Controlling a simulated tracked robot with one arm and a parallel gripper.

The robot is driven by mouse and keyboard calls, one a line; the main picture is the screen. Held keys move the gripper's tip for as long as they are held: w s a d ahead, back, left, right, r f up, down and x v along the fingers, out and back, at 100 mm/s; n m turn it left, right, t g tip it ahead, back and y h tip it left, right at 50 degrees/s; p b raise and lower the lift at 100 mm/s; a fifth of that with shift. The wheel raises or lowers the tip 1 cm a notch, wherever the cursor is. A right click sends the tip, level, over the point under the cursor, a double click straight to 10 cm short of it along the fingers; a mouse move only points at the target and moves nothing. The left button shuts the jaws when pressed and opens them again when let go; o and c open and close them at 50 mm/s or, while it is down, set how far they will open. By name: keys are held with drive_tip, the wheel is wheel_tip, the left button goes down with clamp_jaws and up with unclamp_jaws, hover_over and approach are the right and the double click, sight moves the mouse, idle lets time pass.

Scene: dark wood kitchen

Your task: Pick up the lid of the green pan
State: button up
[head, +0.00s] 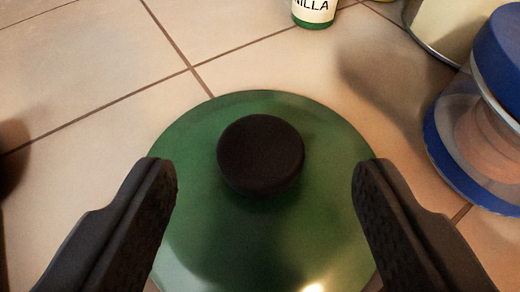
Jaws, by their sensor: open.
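The green pan lid (190,235) lies below my gripper, in the middle of the head view. Its round black knob (261,155) stands up near the lid's centre. My gripper (264,180) is open and empty, with one dark finger on each side of the knob and a wide gap to it. The fingertips overlap the lid's left and right edges in the picture. I cannot tell how far above the lid they are. The pan itself is not visible, and the lid's near edge is cut off by the frame.
The surface is beige tile (110,60) with dark joints. A green bottle with a white label (314,10) stands at the top. A blue-rimmed clear jar (480,140) is at the right, by a pale canister (445,25). A dark object (10,155) shows at the left edge.

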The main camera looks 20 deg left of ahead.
sight(261, 175)
drive_tip(key=b+x, duration=0.1)
drive_tip(key=x, duration=0.3)
drive_tip(key=shift+f+b, duration=0.3)
drive_tip(key=shift+b, duration=0.1)
drive_tip(key=shift+w+a+f, duration=0.1)
drive_tip(key=shift+w+a, duration=0.05)
drive_tip(key=shift+w, duration=0.2)
drive_tip(key=c, duration=1.1)
